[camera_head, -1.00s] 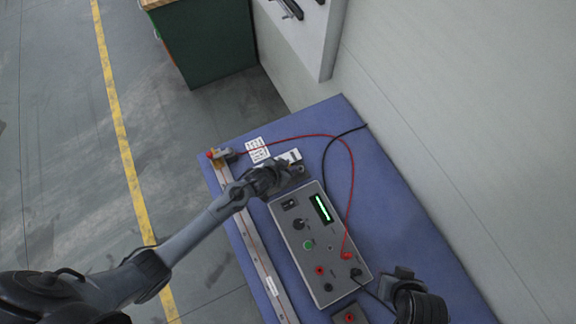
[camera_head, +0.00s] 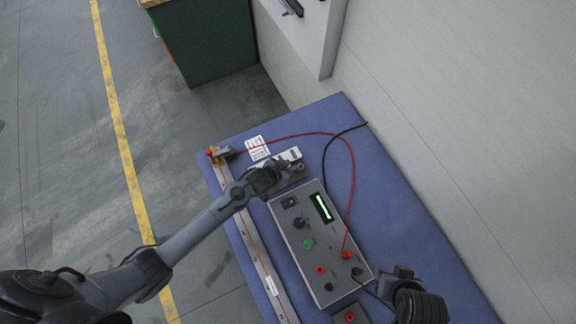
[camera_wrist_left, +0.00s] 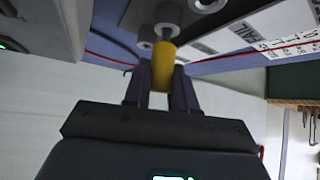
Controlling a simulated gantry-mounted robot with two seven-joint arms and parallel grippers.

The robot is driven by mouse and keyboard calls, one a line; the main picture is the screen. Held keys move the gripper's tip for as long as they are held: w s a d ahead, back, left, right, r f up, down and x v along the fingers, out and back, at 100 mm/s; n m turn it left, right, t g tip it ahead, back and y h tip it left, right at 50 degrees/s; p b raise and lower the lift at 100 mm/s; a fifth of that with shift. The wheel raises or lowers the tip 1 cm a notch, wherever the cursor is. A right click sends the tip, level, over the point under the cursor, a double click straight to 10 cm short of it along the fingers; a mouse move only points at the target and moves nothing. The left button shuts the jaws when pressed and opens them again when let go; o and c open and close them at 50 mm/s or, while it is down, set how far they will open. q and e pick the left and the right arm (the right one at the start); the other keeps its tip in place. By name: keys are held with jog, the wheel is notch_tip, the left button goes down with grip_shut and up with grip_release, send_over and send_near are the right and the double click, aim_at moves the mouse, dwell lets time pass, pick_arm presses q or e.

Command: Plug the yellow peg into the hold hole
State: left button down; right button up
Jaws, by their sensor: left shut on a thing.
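The yellow peg (camera_wrist_left: 163,66) is gripped between the two dark fingers of my left gripper (camera_wrist_left: 160,84) in the left wrist view. Its far end meets grey cylindrical metal (camera_wrist_left: 168,14); I cannot tell whether that is part of the peg or a socket. Another round metal fitting with a dark opening (camera_wrist_left: 207,3) shows beside it. In the head view my left gripper (camera_head: 282,175) is over the small plate (camera_head: 291,156) above the control box, and hides the peg. The hold hole cannot be made out. My right gripper (camera_head: 397,278) is at the lower right, jaws unclear.
The grey control box (camera_head: 313,243) with knobs and a lit green display lies beside the left gripper. A red cable (camera_head: 349,170) and a black cable (camera_head: 334,140) cross the blue tabletop (camera_head: 405,215). A long metal rail (camera_head: 262,262) runs along its left edge.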

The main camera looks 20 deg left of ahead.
pick_arm(q)
jog(key=shift+f+b, duration=0.5)
jog(key=shift+f, duration=0.25)
jog(key=c, duration=0.8)
grip_release()
jog(key=shift+c, duration=0.2)
jog(key=shift+s, duration=0.1)
